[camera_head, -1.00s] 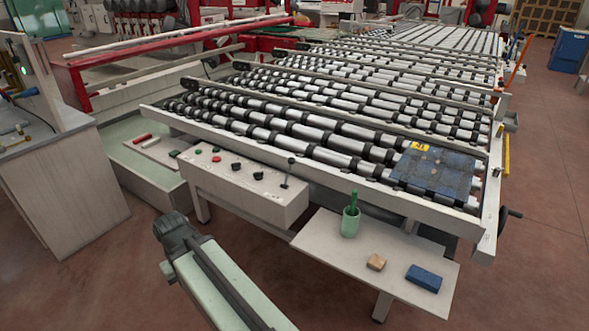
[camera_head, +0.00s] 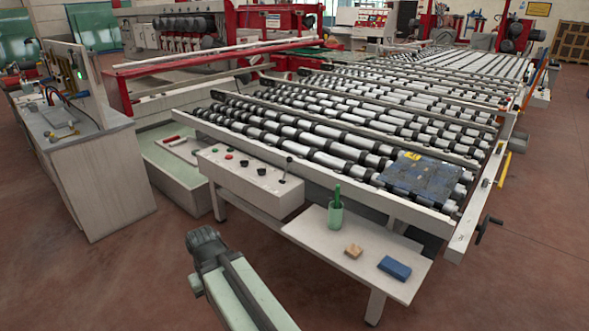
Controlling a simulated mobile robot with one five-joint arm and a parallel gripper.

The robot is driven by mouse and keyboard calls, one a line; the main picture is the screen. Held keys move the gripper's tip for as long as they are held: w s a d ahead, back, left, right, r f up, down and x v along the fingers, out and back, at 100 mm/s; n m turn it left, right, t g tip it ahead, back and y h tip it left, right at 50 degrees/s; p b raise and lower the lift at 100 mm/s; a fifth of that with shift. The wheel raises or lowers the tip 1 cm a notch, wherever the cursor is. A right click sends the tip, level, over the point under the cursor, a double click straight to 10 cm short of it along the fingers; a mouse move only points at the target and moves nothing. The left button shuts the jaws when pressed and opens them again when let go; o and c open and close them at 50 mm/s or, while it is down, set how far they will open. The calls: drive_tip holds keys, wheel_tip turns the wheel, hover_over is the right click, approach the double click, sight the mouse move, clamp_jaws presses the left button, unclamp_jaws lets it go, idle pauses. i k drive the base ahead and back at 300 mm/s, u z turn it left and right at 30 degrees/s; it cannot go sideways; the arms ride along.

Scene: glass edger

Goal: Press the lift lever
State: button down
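The lift lever (camera_head: 286,167) is a thin dark stick with a round black knob. It stands near the right end of the white control box (camera_head: 245,198), beside several red, green and black buttons and knobs. The box stands in front of the roller conveyor. My gripper (camera_head: 203,240) shows at the end of my pale green arm at the lower middle, in front of the box and apart from it. Its fingers cannot be made out, so its opening is unclear. Nothing touches the lever.
The roller conveyor (camera_head: 310,141) lies behind, with a blue sheet (camera_head: 421,177). A workbench (camera_head: 105,185) stands left. Brown floor in front is free.

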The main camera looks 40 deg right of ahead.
sight(289, 160)
drive_tip(key=z, duration=0.15)
drive_tip(key=i, duration=0.95)
drive_tip(key=u, duration=0.05)
